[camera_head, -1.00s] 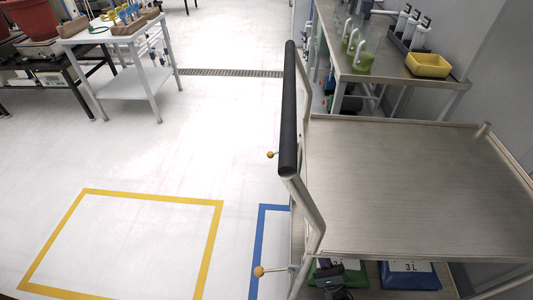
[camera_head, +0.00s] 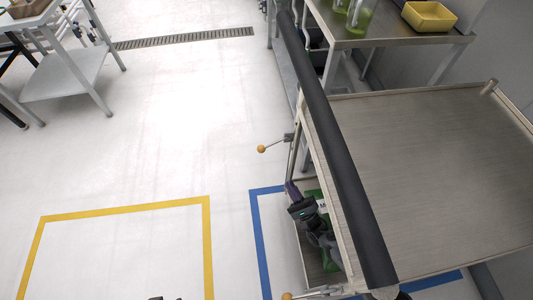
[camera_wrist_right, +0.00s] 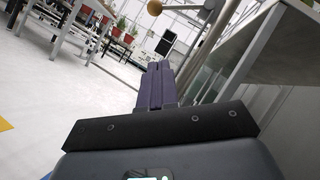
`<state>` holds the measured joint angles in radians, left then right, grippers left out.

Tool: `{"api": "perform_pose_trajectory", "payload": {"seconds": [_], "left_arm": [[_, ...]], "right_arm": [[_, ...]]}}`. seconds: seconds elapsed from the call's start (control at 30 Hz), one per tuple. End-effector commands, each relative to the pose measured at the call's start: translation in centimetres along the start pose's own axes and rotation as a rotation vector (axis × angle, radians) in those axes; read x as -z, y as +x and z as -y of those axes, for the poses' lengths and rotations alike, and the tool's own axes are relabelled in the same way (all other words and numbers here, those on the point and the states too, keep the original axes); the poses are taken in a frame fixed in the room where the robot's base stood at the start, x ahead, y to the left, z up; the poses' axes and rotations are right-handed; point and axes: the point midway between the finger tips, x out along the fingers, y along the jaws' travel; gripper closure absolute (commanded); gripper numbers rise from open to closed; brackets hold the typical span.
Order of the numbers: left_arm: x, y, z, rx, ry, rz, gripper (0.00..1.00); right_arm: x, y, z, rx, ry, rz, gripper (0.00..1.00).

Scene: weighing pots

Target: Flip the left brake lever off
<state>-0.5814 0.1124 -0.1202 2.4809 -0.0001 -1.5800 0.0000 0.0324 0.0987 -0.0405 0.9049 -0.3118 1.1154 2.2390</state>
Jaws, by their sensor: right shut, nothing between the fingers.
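Two brake levers with orange ball knobs stick out from the cart's handle side. The far one (camera_head: 261,149), on the left side when facing the cart from its handle, points left from its bracket. The near one (camera_head: 287,296) is at the bottom edge of the head view. My right gripper (camera_head: 290,187) has purple fingers, shut and empty, below the far lever and apart from it. In the right wrist view the fingers (camera_wrist_right: 157,84) are together, and an orange knob (camera_wrist_right: 155,7) shows above them.
The cart's black handle bar (camera_head: 335,145) runs above and right of my right gripper, beside the metal cart top (camera_head: 440,170). A steel table (camera_head: 390,30) with a yellow tub (camera_head: 430,16) stands behind. The floor left of the cart is open, with a yellow outline (camera_head: 125,208).

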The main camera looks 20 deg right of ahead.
Motion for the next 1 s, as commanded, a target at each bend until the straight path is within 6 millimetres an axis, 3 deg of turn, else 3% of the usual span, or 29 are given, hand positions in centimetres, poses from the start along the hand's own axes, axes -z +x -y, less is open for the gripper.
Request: {"api": "perform_pose_trajectory", "payload": {"seconds": [0.47,1.0], "left_arm": [[-0.2,0.4,0.1,0.006,0.008,0.003,0.57],[-1.2,3.5,0.2,0.008,0.01,0.002,0.57]], "right_arm": [[0.1,1.1,-0.1,0.001,-0.002,0.002,1.0],[0.1,10.2,-0.2,0.002,0.0,0.003,1.0]]}}
